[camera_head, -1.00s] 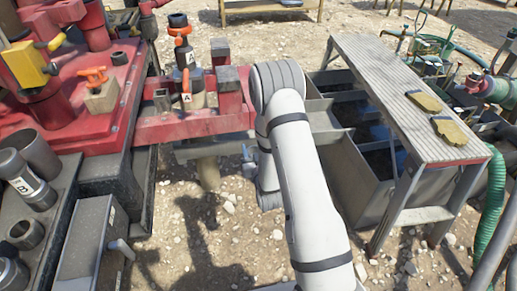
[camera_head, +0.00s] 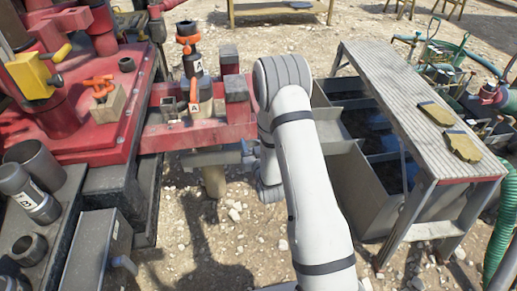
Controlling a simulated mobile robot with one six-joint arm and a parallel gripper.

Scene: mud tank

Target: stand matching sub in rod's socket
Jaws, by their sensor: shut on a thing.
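A dark upright rod (camera_head: 193,64) with a white tag reading A stands in the red frame left of my arm. Its socket (camera_head: 186,27) is the dark ring at its top, with an orange fitting just below. I see no sub in the socket. A dark grey sub (camera_head: 35,199) with a white tag, its letter not clear, is on the bench at the far left, beside open hollow pieces. My white arm runs up the middle and folds down behind itself.
The red frame (camera_head: 215,130) and red deck fill the upper left. A grated walkway (camera_head: 390,75) with yellow gloves (camera_head: 450,130) stands over the grey mud tank (camera_head: 360,185) on the right. A lower orange fitting sits beside the rod. Stony ground lies below.

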